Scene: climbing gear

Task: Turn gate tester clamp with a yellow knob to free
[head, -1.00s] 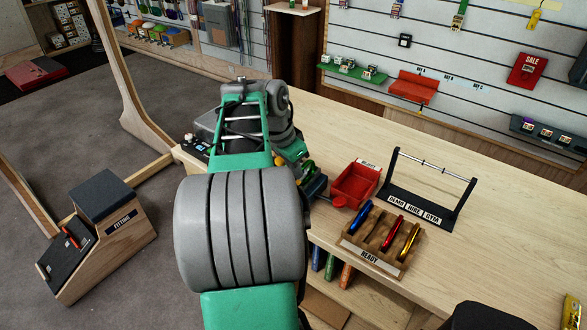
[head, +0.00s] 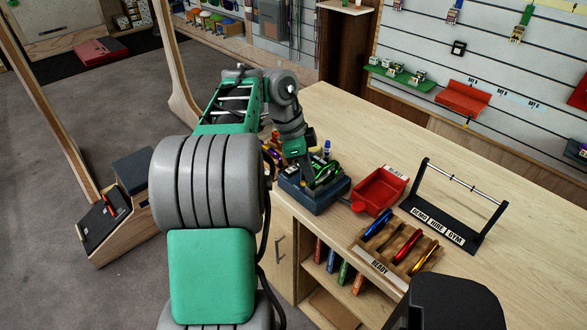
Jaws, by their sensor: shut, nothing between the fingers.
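The gate tester looks to be the dark blue box (head: 318,198) on the bench near its front left edge, with a green and black part (head: 324,174) on top. My gripper (head: 307,184) points down at the left side of this top part. Its fingers look closed, with nothing seen held. I cannot tell whether the fingers touch the tester.
A red tray (head: 378,191) stands right of the tester. A wooden rack (head: 372,262) labelled READY holds several carabiners in front of it. A black stand with a metal bar (head: 447,213) is farther right. The bench top (head: 420,150) behind is clear.

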